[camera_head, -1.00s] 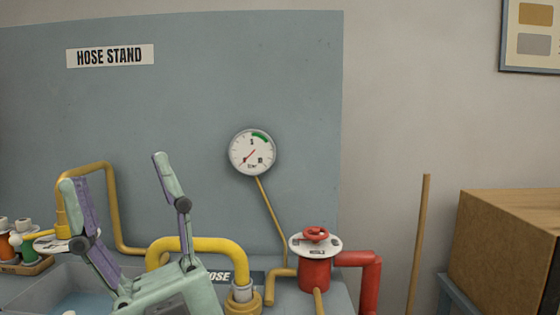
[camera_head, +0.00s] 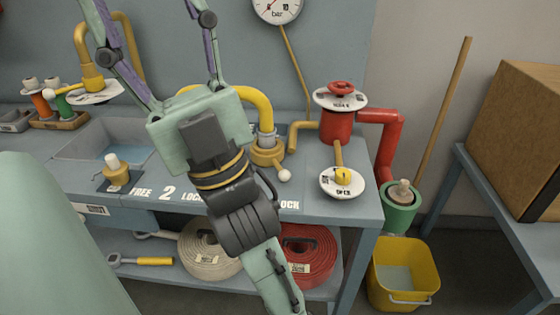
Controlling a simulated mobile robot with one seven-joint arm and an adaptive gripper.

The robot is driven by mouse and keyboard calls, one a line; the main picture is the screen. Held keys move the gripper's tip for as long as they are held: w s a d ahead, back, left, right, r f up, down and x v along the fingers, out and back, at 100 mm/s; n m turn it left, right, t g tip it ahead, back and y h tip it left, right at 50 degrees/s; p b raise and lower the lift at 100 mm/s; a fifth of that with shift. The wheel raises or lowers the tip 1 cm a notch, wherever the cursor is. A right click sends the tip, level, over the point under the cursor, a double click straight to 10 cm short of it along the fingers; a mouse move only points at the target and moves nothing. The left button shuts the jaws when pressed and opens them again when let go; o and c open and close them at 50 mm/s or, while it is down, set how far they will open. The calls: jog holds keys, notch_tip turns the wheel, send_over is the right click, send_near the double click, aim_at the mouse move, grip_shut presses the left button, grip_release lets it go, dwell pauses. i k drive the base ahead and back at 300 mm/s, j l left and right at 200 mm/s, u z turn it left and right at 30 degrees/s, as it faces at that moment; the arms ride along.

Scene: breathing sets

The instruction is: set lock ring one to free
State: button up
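A brass ring (camera_head: 266,154) sits around the foot of the bent yellow hose (camera_head: 262,106) on the bench. Its short lever ends in a white ball (camera_head: 284,175) that points front right, towards the word LOCK (camera_head: 290,205) on the bench's front edge. The rest of that label, with any number, is hidden behind my arm. Another label reads FREE 2 LOCK (camera_head: 167,194) left of my arm. My gripper (camera_head: 150,22) is open and empty, up and left of the ring; its fingertips are cut off by the top of the picture.
A red valve (camera_head: 337,126) and a round white dial plate (camera_head: 342,182) stand right of the ring. A sink (camera_head: 85,150) and a brass fitting (camera_head: 116,175) are on the left. Coiled hoses (camera_head: 305,255) lie on the lower shelf. A yellow bucket (camera_head: 402,275) stands on the floor.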

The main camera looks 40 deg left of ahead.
aim_at(285, 176)
jog(key=l+u, duration=0.15)
jog(key=u, duration=0.2)
jog(key=l+u, duration=0.15)
jog(key=u, duration=0.2)
